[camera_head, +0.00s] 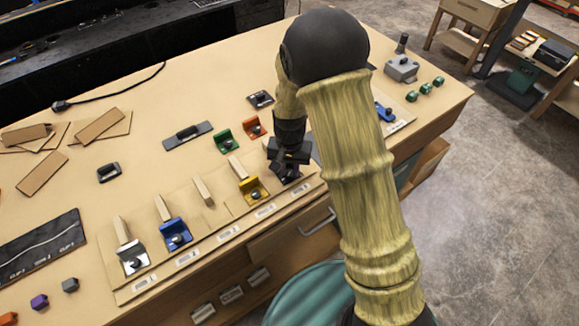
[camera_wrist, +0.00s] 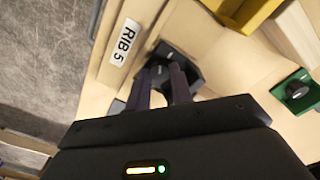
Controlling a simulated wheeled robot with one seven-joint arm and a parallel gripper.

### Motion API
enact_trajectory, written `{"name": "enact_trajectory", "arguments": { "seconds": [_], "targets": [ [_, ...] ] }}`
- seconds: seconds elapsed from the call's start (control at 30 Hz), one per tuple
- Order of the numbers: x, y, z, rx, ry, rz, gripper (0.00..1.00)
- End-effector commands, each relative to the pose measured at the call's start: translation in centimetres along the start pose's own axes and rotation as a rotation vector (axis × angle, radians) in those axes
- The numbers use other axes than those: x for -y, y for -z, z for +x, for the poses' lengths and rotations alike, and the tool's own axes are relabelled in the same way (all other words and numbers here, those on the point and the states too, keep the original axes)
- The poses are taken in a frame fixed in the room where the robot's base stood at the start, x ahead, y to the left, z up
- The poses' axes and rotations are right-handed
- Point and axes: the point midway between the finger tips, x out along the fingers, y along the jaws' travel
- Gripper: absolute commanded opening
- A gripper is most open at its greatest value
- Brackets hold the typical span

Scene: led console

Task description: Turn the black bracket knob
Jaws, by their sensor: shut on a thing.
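The black bracket (camera_wrist: 190,72) sits on the board beside the RIB 5 label (camera_wrist: 125,42) in the wrist view. In the head view my gripper (camera_head: 286,170) points down over it and hides most of the bracket and its knob. In the wrist view my gripper's two dark fingers (camera_wrist: 163,72) reach down onto the bracket and are shut on its knob. The knob itself is mostly hidden between the fingertips.
The yellow bracket (camera_head: 252,188) stands just left on the same board, with the blue bracket (camera_head: 175,234) and silver bracket (camera_head: 132,256) farther left. Green (camera_head: 226,141) and orange (camera_head: 254,127) brackets lie behind. Another blue part (camera_head: 383,111) lies right of my arm.

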Motion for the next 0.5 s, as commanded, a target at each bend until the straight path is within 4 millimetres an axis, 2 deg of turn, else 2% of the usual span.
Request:
{"name": "enact_trajectory", "arguments": {
  "seconds": [0.3, 0.5],
  "targets": [
    [0.06, 0.32, -0.45, -0.009, 0.004, 0.284, 0.00],
    [0.10, 0.32, -0.44, -0.009, 0.006, 0.408, 0.00]
  ]
}}
